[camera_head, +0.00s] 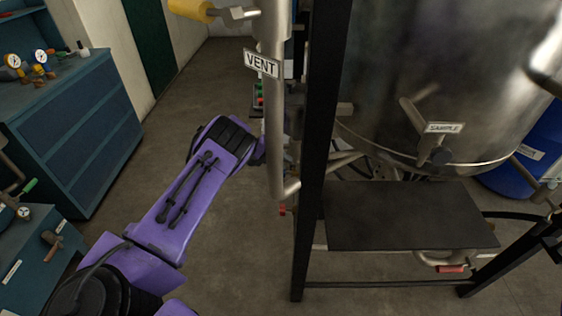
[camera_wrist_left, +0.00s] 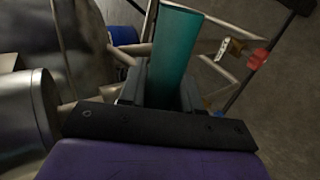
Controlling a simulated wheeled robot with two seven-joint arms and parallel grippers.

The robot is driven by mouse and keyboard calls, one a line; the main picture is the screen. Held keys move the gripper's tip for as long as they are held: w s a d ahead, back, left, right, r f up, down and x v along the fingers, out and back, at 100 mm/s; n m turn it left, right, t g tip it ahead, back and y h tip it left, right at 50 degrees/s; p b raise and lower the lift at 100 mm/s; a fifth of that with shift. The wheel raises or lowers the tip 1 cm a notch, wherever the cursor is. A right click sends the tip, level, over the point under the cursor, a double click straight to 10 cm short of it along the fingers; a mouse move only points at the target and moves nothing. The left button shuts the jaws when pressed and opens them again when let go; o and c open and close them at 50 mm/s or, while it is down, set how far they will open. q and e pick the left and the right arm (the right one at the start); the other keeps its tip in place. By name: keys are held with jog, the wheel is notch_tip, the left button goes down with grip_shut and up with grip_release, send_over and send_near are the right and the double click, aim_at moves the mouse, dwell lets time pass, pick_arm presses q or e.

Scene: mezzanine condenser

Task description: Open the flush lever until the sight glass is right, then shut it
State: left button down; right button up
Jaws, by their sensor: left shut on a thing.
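A teal handle (camera_wrist_left: 176,45) stands between the fingers of my left gripper (camera_wrist_left: 160,88) in the left wrist view. The gripper is shut on it; I see no label naming it as the flush lever. In the head view my purple left arm reaches forward to the vent pipe, and its fingers are hidden behind the pipe and black post. The large steel vessel (camera_head: 430,75) fills the upper right. I cannot make out the sight glass in either view. My right gripper is not in view.
A black frame post (camera_head: 317,150) and the vent pipe (camera_head: 274,120) stand close right of my left arm. A dark shelf plate (camera_head: 400,215) lies under the vessel. A blue cabinet (camera_head: 75,130) stands left. Bare floor lies between cabinet and frame.

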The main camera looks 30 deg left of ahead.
pick_arm(q)
jog(key=shift+r, duration=0.1)
dwell(0.3)
jog(key=c, duration=0.9)
grip_release()
jog(key=shift+o, duration=0.2)
jog(key=shift+a, duration=0.1)
jog(key=b+v, duration=0.1)
jog(key=v, duration=0.9)
jog(key=shift+a+b, duration=0.2)
jog(key=shift+b, duration=0.15)
jog(key=shift+s+a, duration=0.1)
jog(key=shift+s, duration=0.05)
